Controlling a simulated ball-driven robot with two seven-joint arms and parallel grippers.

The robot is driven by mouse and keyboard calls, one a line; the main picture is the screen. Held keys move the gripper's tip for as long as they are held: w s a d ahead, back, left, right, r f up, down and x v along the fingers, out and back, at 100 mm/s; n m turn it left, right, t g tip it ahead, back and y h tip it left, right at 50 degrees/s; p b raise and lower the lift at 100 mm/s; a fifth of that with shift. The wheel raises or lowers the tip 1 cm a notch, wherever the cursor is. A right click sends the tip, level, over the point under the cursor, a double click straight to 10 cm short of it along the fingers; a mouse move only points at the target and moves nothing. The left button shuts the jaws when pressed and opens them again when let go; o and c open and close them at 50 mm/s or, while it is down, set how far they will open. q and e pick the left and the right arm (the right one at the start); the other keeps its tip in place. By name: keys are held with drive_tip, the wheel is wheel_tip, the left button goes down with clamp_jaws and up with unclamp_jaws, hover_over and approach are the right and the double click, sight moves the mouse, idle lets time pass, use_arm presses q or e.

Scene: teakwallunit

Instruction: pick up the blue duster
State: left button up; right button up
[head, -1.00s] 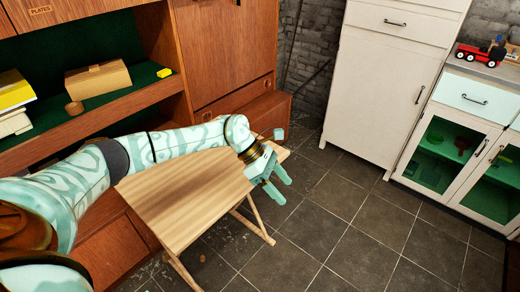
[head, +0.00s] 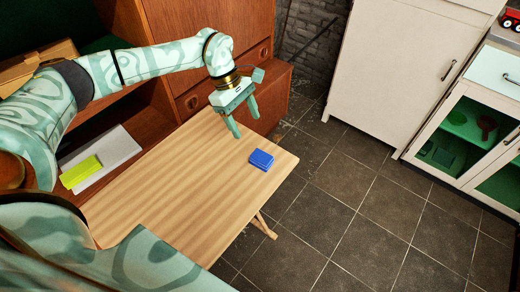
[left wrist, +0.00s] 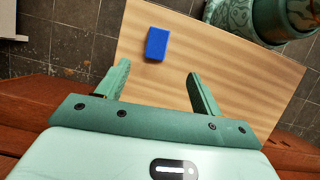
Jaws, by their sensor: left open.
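The blue duster (head: 261,159) is a small blue block lying flat on the wooden table (head: 175,190), near its far right corner. It also shows in the left wrist view (left wrist: 157,44), beyond the fingertips and a little left of the middle between them. My left gripper (head: 245,122) is open and empty, held above the far edge of the table, up and left of the duster and apart from it. Both fingers show in the left wrist view (left wrist: 158,73). My right gripper is not in view.
A wooden wall unit (head: 235,30) stands behind the table. A yellow-green item (head: 81,172) and a white item (head: 118,150) lie on its lower level at left. A white cabinet (head: 385,70) and a glass-door cupboard (head: 455,130) stand at right. Tiled floor (head: 345,205) is clear.

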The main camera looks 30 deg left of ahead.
use_arm(q)
drive_tip(key=b, duration=0.2)
hover_over(261, 157)
drive_tip(key=a, duration=0.2)
wheel_tip(261, 157, down, 8)
drive_tip(key=shift+r, duration=0.15)
drive_tip(key=shift+s+d+f, duration=0.1)
drive_tip(key=shift+d+f, duration=0.15)
drive_tip(key=shift+f, duration=0.2)
drive_tip(key=x, duration=0.1)
drive_tip(key=b+x, duration=0.1)
drive_tip(key=x, duration=0.2)
drive_tip(key=shift+w+a+f+b, duration=0.15)
drive_tip(key=shift+w+f+b, duration=0.05)
drive_tip(key=shift+f+b, duration=0.2)
drive_tip(key=shift+f, duration=0.25)
drive_tip(key=shift+r, duration=0.1)
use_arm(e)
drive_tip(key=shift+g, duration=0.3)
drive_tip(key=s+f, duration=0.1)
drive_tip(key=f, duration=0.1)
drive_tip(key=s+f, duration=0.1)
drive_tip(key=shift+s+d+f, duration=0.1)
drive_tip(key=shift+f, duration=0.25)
use_arm(q)
drive_tip(key=c, duration=0.9)
drive_tip(key=shift+c, duration=0.8)
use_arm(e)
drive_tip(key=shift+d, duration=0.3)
